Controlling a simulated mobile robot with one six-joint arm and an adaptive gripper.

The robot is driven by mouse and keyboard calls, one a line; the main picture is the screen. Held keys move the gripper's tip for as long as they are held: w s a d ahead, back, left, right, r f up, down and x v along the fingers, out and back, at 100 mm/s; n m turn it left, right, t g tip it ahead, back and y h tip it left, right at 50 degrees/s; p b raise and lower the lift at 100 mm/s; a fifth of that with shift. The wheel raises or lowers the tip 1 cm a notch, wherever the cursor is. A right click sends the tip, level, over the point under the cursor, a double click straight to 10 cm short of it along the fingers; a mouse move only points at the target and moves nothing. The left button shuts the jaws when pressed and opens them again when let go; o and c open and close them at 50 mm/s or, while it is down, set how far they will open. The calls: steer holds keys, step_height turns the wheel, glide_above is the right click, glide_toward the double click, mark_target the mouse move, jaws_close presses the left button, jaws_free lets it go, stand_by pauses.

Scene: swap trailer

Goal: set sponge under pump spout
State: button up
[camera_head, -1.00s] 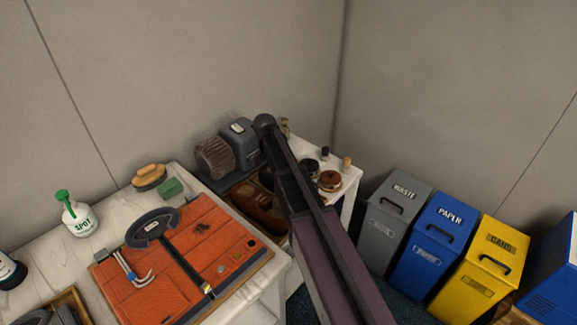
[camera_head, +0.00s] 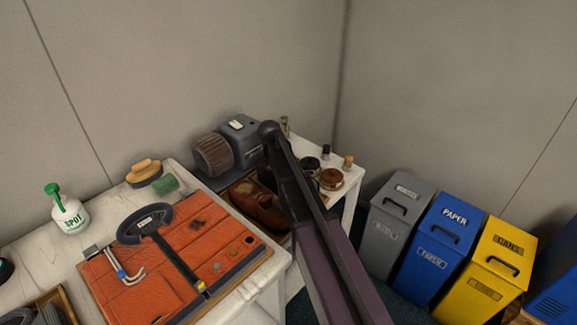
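A small green block, which looks like the sponge (camera_head: 166,184), lies on the white worktop beside a wooden-backed brush. The white pump bottle marked SPOT (camera_head: 70,217) stands upright farther left, near the wall. Its green pump head (camera_head: 53,190) is on top. The sponge is well apart from the bottle, to its right. My arm crosses the middle of the picture, right of both. My gripper does not show, so its fingers and anything in them cannot be seen.
An orange panel (camera_head: 136,297) with a dark round-headed piece lies in front of the sponge. The brush (camera_head: 143,172) lies between bottle and sponge. A grey machine with a brown roller (camera_head: 213,155) stands right of the sponge. Grey, blue and yellow bins (camera_head: 436,245) stand at right.

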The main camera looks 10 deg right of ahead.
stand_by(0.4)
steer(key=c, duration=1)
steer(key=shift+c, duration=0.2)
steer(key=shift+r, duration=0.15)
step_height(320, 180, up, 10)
steer(key=p, duration=1)
